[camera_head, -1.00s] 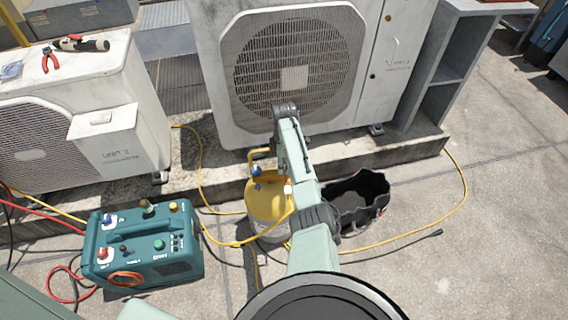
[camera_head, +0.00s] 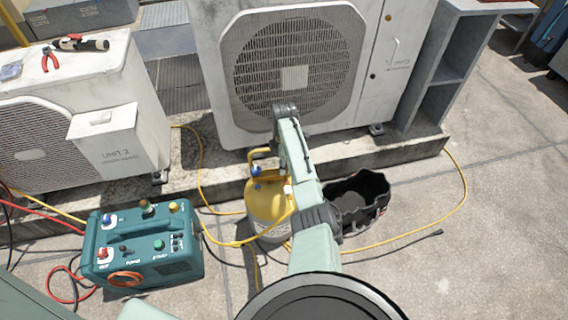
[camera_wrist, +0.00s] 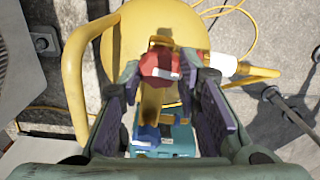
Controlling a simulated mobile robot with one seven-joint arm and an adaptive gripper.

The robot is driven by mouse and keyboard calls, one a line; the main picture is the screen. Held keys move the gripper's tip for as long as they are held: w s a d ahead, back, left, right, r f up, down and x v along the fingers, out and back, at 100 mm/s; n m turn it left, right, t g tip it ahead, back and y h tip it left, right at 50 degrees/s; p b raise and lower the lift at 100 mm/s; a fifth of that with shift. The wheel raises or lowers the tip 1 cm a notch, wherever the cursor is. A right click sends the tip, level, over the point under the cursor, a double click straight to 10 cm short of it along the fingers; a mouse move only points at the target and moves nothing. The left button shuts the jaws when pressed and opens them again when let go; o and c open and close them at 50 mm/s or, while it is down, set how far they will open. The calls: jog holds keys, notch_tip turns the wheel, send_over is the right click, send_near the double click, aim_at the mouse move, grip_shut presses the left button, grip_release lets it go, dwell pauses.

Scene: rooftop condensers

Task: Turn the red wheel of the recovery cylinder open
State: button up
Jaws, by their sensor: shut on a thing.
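The recovery cylinder (camera_head: 266,211) is yellow with a grey lower part and stands upright on the ground in front of the large condenser, partly hidden by my arm in the head view. Its yellow top (camera_wrist: 125,35) and curved handle fill the upper wrist view. The red wheel (camera_wrist: 160,66) sits on top of the cylinder's valve. My gripper (camera_wrist: 158,80) is around the red wheel, one finger on each side, shut on it. A blue valve part (camera_wrist: 146,134) shows below the wheel. In the head view my arm hides the wheel and the fingers.
A teal recovery machine (camera_head: 143,247) stands left of the cylinder, and a black open bag (camera_head: 362,197) right of it. Yellow hoses (camera_head: 464,182) run along the ground. The large condenser (camera_head: 296,75) stands behind on a concrete ledge. Open floor lies to the right.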

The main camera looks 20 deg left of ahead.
jog(key=o, duration=1.2)
jog(key=shift+r, duration=0.15)
notch_tip(320, 180, up, 12)
jog(key=shift+f, duration=0.1)
